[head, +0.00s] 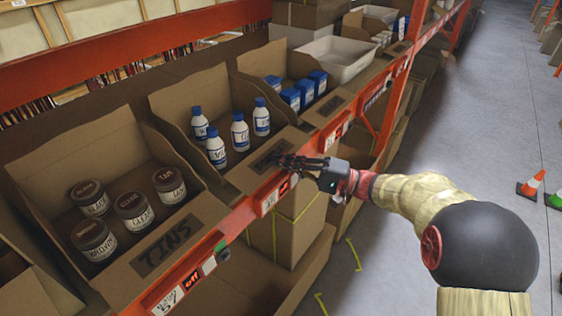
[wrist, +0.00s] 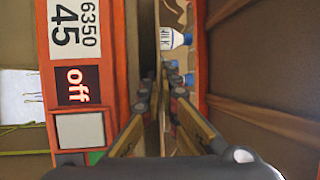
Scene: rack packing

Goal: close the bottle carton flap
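The bottle carton (head: 178,112) is an open brown cardboard box on the orange rack, holding several white bottles with blue caps (head: 240,132). Its front flap (head: 240,178) lies folded out toward the rack beam and bears a dark label, partly covered by my fingers. My gripper (head: 284,161) is over the right part of this flap; I cannot tell whether it touches. A bottle (wrist: 174,39) shows just beyond the tips.
The tins carton (head: 60,160) stands to the left, its flap also out. The orange beam (head: 262,200) runs along the front. The aisle floor is open, with a cone (head: 531,184).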

